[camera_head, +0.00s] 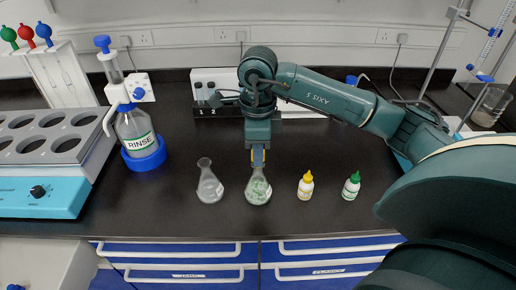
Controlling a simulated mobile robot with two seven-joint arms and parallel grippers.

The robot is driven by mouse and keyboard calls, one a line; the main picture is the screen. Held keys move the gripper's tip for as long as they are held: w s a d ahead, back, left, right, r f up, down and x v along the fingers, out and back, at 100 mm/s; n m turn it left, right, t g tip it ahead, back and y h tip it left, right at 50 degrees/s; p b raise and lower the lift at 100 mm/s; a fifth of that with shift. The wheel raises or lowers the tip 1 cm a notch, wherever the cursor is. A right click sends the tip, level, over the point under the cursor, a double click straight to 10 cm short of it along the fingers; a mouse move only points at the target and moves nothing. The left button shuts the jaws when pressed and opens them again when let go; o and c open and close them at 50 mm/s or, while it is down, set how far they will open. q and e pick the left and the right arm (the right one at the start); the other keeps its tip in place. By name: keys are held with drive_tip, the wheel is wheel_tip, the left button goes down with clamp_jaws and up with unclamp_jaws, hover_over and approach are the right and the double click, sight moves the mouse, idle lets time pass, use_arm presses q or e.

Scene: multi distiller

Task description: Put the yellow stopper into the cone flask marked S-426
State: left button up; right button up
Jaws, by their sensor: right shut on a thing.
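My right gripper (258,160) comes down from above at the middle of the bench and is shut on a small yellow piece, which I take to be the yellow stopper (258,154). It is right at the mouth of a cone flask (258,190) with pale green and white markings or contents. I cannot tell whether the stopper sits in the neck or just above it. A second, clear cone flask (209,186) stands upright to its left, its neck open. The mark S-426 is not readable on either flask. My left gripper is not in view.
Dropper bottles with a yellow cap (305,187) and a green cap (351,187) stand to the right. A RINSE bottle (139,136) in a blue ring and a block with round wells (45,207) are left. A numbered rack (213,92) stands behind. The bench's front strip is clear.

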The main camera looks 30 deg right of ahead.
use_arm(q)
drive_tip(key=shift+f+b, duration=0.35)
drive_tip(key=shift+b, duration=0.15)
use_arm(e)
drive_tip(key=shift+f, duration=0.7)
drive_tip(key=o, duration=1)
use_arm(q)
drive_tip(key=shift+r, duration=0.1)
use_arm(e)
drive_tip(key=shift+w+r, duration=0.1)
drive_tip(key=shift+r, duration=0.7)
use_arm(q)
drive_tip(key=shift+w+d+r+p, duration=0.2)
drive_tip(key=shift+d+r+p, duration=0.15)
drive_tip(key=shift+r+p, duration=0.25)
use_arm(e)
wheel_tip(320, 180, up, 12)
drive_tip(key=shift+f, duration=0.15)
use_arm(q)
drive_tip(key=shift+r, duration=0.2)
